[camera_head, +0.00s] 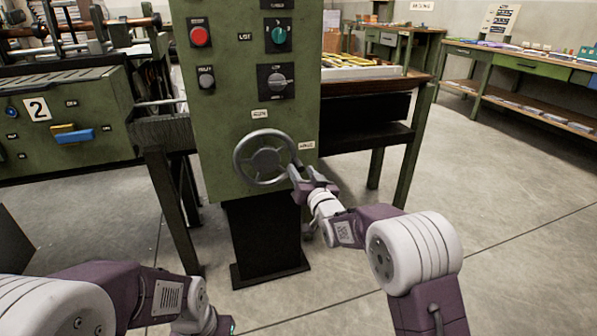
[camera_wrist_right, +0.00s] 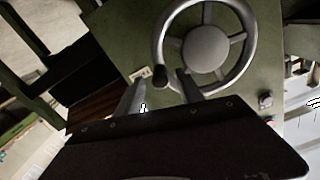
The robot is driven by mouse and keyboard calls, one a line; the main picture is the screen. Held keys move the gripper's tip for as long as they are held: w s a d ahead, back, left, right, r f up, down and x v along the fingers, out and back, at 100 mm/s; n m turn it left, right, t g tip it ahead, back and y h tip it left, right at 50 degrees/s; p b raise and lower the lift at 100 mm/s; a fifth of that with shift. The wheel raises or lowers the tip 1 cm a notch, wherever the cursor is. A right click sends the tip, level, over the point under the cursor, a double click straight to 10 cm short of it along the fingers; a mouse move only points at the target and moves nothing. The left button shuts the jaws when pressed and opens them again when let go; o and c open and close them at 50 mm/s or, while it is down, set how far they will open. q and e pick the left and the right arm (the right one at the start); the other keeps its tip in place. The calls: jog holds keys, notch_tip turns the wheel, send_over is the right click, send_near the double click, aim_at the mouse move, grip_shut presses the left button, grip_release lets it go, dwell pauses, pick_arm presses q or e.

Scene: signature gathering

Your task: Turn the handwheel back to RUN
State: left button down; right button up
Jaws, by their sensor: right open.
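The grey handwheel (camera_head: 265,160) is on the lower front of the green cabinet (camera_head: 222,120). It has a round rim, spokes and a central hub. In the right wrist view the handwheel (camera_wrist_right: 205,48) fills the upper middle, with a dark handle knob (camera_wrist_right: 160,77) on its near rim. My right gripper (camera_head: 308,180) is at the wheel's right edge. In the wrist view its two fingers (camera_wrist_right: 160,88) are spread, with the knob between or just beyond their tips; I cannot tell whether they touch it. Only part of my left arm shows, at the bottom left.
Small pale label plates (camera_head: 260,114) and (camera_head: 307,146) are near the wheel; their text is unreadable. A red button (camera_head: 200,36) and rotary switches (camera_head: 279,81) are above. A dark table leg (camera_head: 172,210) stands left of the pedestal (camera_head: 262,235). The floor at right is clear.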

jog(key=shift+b+x, duration=0.5)
jog(key=shift+x, duration=1.45)
grip_shut()
